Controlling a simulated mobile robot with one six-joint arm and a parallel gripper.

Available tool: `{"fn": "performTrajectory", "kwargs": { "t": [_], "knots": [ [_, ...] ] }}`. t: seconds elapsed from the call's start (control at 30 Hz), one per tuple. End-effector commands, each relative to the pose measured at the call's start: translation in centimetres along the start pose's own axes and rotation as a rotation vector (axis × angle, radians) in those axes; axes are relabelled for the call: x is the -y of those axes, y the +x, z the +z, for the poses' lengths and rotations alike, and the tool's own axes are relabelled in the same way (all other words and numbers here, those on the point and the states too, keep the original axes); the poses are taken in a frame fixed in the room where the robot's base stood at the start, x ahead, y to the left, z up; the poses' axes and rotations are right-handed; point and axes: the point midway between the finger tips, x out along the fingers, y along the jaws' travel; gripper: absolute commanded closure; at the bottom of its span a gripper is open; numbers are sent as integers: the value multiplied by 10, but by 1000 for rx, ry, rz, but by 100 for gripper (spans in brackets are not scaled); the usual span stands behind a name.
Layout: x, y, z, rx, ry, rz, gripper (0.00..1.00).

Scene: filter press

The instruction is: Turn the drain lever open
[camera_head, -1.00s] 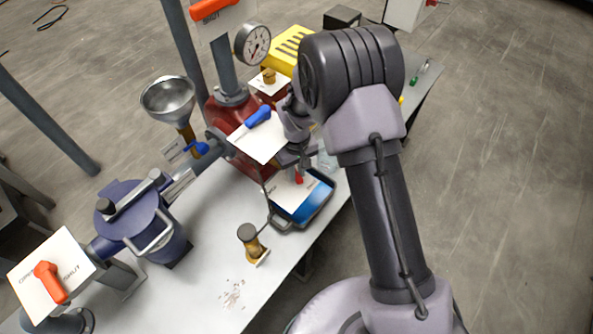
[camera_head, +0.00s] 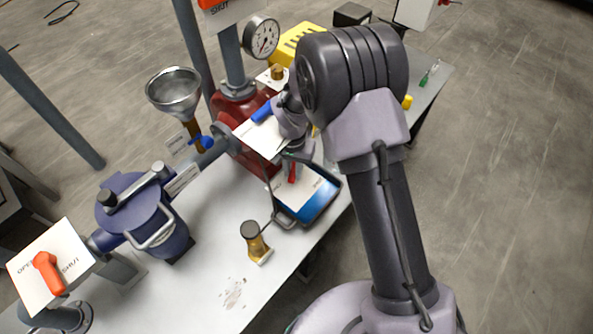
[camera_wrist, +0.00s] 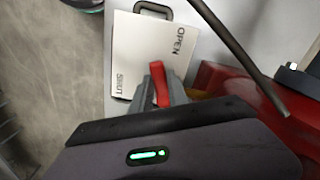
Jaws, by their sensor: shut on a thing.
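The red drain lever (camera_head: 292,174) stands at the pale OPEN/SHUT plate (camera_head: 293,194), above a blue tray (camera_head: 318,206). My gripper (camera_head: 295,160) is shut on the lever from above and partly hides it. In the wrist view the lever (camera_wrist: 158,84) shows between the grey fingers (camera_wrist: 168,94), at the near edge of the plate (camera_wrist: 150,50). There, OPEN is at the plate's right and SHUT at its lower left. The lever's exact angle and its pivot are hard to see.
The red press body (camera_head: 238,112) with a gauge (camera_head: 263,37) stands behind. A second white plate with a blue lever (camera_head: 262,111) is close to my wrist. A thin dark rod (camera_wrist: 240,55) crosses the wrist view. A brass plunger-like item (camera_head: 254,240) stands front left.

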Motion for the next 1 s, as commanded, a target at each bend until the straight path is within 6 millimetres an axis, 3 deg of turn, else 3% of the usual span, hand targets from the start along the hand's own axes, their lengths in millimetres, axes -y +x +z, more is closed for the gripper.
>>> {"fn": "performTrajectory", "kwargs": {
  "t": [0.5, 1.0],
  "knots": [
    [13, 1, -2, 1, 360, 1, 100],
    [16, 0, -4, 0, 455, 0, 100]
  ]
}}
